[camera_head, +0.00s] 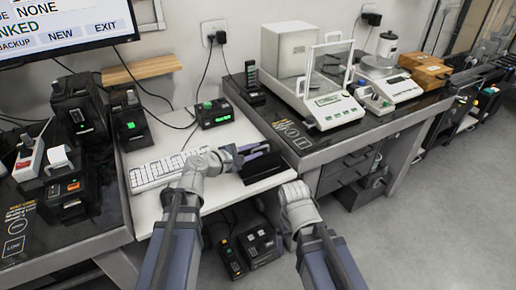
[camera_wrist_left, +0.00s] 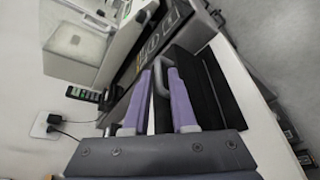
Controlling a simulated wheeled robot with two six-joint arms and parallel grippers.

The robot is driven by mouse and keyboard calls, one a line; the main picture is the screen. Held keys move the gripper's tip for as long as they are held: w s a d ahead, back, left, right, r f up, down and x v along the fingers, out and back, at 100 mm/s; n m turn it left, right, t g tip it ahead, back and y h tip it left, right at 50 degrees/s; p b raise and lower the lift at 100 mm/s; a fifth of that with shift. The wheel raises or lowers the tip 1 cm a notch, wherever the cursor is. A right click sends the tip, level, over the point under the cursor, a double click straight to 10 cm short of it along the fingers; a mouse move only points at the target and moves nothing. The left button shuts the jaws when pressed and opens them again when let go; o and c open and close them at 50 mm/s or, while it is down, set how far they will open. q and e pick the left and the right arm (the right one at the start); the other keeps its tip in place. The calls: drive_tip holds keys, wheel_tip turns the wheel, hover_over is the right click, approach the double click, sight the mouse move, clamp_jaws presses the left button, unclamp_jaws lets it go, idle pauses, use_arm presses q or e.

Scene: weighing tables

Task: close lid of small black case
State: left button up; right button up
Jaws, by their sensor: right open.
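The small black case (camera_head: 268,170) stands on the white desk, close to its right edge, beside the dark bench. In the left wrist view the black case (camera_wrist_left: 222,92) lies to the right of my fingers. My left gripper (camera_head: 252,152) is at the case, its purple fingers over the case's upper part. In the left wrist view these fingers (camera_wrist_left: 160,105) stand apart, with a thin dark part with a grey edge between them; I cannot tell if they press on it. My right gripper (camera_head: 292,190) is low, right of the desk; its fingers are hard to make out.
A white keyboard (camera_head: 160,170) and a black device with a green display (camera_head: 214,113) are on the desk. The right bench holds a glass-walled balance (camera_head: 330,105), another scale (camera_head: 400,88) and a wooden box (camera_head: 425,68). Black devices (camera_head: 262,243) sit below.

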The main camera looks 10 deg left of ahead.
use_arm(q)
drive_tip(key=p+v, duration=0.1)
drive_tip(key=v, duration=0.4)
drive_tip(key=shift+s+a+r, duration=0.15)
drive_tip(key=shift+s+a, duration=0.05)
drive_tip(key=shift+s, duration=0.1)
drive_tip(key=s+d+f+m+g+y, duration=0.3)
drive_tip(key=s+d+f+m+g, duration=0.65)
drive_tip(key=f+m, duration=0.25)
drive_tip(key=s+a+f+m+g+y, duration=0.2)
drive_tip(key=s+a+f+m+y, duration=0.15)
drive_tip(key=s+m+y, duration=0.45)
wheel_tip(320, 180, up, 17)
drive_tip(key=m+p, duration=0.1)
drive_tip(key=p, duration=1.6)
drive_tip(key=shift+s+p, duration=0.3)
drive_tip(key=shift+s, duration=0.15)
drive_tip(key=shift+r, duration=0.1)
